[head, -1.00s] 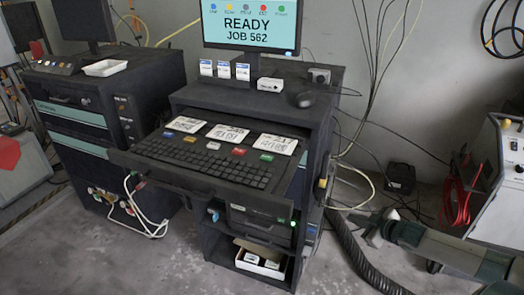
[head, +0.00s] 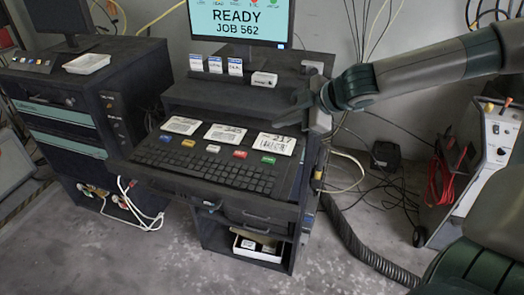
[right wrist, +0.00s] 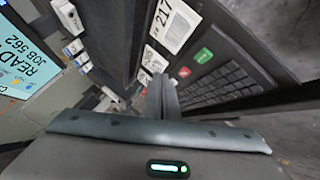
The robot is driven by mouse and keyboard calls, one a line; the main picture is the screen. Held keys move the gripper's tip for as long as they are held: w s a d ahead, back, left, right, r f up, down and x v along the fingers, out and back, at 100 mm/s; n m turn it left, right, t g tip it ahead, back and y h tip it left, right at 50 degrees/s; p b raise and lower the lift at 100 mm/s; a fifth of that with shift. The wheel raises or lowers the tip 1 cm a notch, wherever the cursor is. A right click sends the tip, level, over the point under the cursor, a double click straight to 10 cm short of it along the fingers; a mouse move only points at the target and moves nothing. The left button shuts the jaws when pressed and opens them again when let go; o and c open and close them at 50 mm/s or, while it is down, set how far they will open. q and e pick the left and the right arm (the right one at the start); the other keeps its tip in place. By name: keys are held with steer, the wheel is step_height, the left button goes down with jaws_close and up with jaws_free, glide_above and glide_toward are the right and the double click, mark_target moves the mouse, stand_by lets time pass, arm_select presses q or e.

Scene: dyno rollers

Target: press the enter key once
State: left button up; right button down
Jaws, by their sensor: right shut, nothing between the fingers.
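The keyboard (head: 205,170) lies on the pulled-out drawer of the dark cabinet. A row of coloured keys runs along its back edge: a yellow key (head: 188,143), a white key (head: 213,148), a red key (head: 240,154) and a green key (head: 269,160). Their labels are too small to read, so I cannot tell which is enter. My right gripper (head: 287,112) is shut and empty, above and behind the keyboard's right end, apart from the keys. In the right wrist view, the green key (right wrist: 203,56) and red key (right wrist: 184,72) show beyond the fingers. My left gripper is out of view.
Three white cards (head: 228,134) lie behind the coloured keys. The monitor (head: 240,18) reads READY JOB 562. Small labelled boxes (head: 215,65) and a white box (head: 264,79) stand below it. A second dark cabinet (head: 75,100) is at left. Cables hang at right.

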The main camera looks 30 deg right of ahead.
mark_target(272, 161)
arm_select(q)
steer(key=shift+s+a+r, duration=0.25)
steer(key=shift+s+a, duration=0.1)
arm_select(e)
steer(key=a, duration=0.1)
steer(key=a+r, duration=0.1)
steer(key=s+a, duration=0.1)
steer(key=shift+a+r+n+g, duration=0.2)
steer(key=shift+r+n+g, duration=0.1)
steer(key=shift+n, duration=0.1)
steer(key=shift+w+f, duration=0.1)
arm_select(q)
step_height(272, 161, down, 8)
steer(key=b, duration=0.7)
steer(key=shift+b, duration=0.3)
arm_select(e)
step_height(272, 161, down, 9)
steer(key=shift+r, duration=0.1)
arm_select(q)
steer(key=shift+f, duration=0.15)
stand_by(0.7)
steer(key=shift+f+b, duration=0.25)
steer(key=shift+b, duration=0.15)
arm_select(e)
steer(key=shift+f, duration=0.4)
